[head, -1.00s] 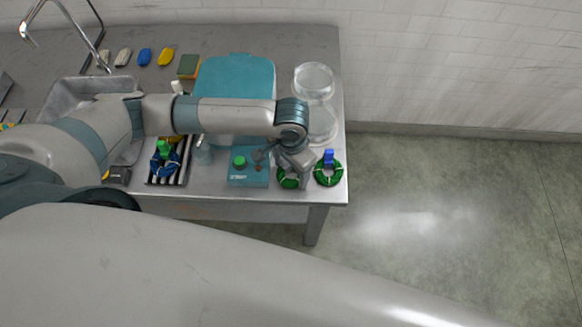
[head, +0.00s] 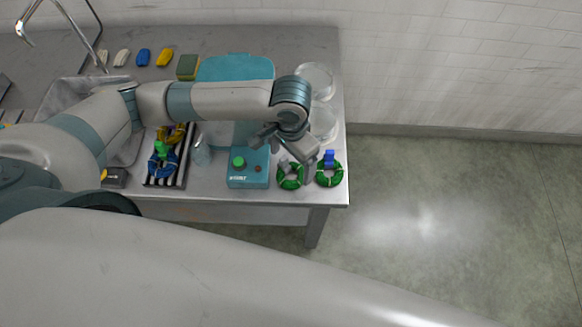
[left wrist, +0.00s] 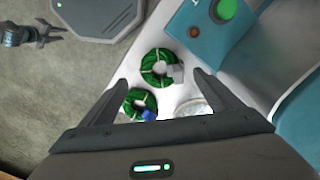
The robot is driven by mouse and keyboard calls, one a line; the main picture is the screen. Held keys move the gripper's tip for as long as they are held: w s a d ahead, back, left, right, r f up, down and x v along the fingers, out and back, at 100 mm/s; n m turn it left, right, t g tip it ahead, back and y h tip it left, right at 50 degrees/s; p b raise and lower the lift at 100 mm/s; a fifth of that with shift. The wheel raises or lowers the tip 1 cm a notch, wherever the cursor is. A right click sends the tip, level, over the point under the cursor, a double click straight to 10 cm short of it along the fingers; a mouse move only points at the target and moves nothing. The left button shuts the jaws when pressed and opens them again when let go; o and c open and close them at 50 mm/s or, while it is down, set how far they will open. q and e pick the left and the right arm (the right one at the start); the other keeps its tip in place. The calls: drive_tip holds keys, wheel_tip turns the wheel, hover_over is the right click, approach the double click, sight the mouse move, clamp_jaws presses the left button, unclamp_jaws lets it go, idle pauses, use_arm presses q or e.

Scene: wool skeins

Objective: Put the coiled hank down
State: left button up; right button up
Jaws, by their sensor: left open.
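A green coiled hank (head: 291,182) with a grey tag lies flat near the table's front right corner. It also shows in the left wrist view (left wrist: 148,66). A second green hank (head: 329,179) with a blue tag lies just to its right, and in the left wrist view (left wrist: 133,99) it sits nearer the fingers. My left gripper (head: 284,148) is open and empty above and behind the first hank, clear of both. In the left wrist view its fingers (left wrist: 160,78) are spread wide. What looks like my right gripper (left wrist: 42,33) is small at the far left.
A teal device (head: 247,179) with a green button stands left of the hanks. Clear glass jars (head: 322,124) stand behind them. A dark slatted rack (head: 179,178) holds blue and yellow hanks. A teal case (head: 236,70) is behind my arm. The table's right edge is close.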

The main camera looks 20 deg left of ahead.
sight(291, 175)
use_arm(q)
wheel_tip(291, 175, up, 7)
drive_tip(key=b, duration=0.1)
drive_tip(key=shift+f, duration=0.2)
idle(0.6)
drive_tip(key=shift+s, duration=0.1)
